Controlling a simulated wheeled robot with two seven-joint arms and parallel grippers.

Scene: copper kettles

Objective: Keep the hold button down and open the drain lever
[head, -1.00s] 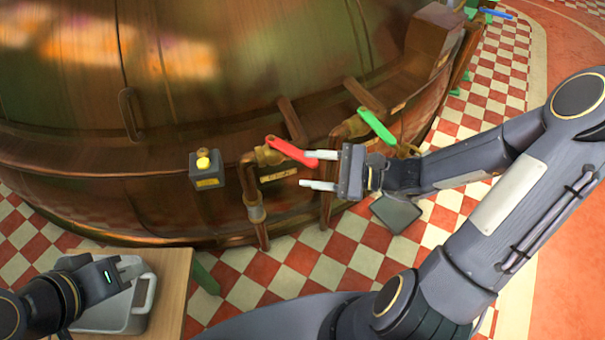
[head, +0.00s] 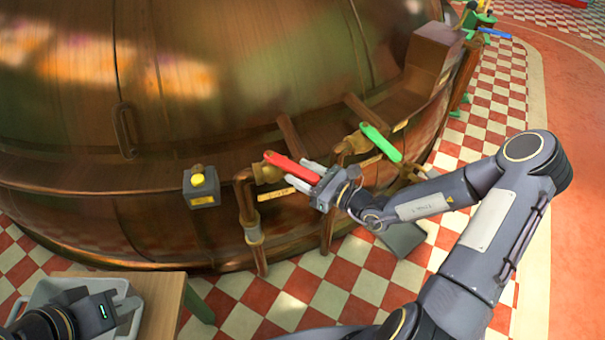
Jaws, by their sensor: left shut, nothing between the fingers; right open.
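A grey box with a yellow hold button (head: 197,179) is on the side of the copper kettle. Right of it, a red lever (head: 287,165) sits on a brass valve, and a green lever (head: 381,142) sits on a second valve further right. Neither label is readable, so I cannot tell which is the drain lever. My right gripper (head: 302,174) is open at the red lever, its fingers on either side of the lever's right end; contact is unclear. My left gripper (head: 132,307) is low at the left, over the grey tub, shut and empty, away from the button.
The copper kettle (head: 240,80) fills the back. A wooden table (head: 160,292) with a grey tub (head: 40,292) stands at lower left. Pipes run down below the valves. A dark square plate (head: 403,240) lies under my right forearm. Checkered floor is clear in front.

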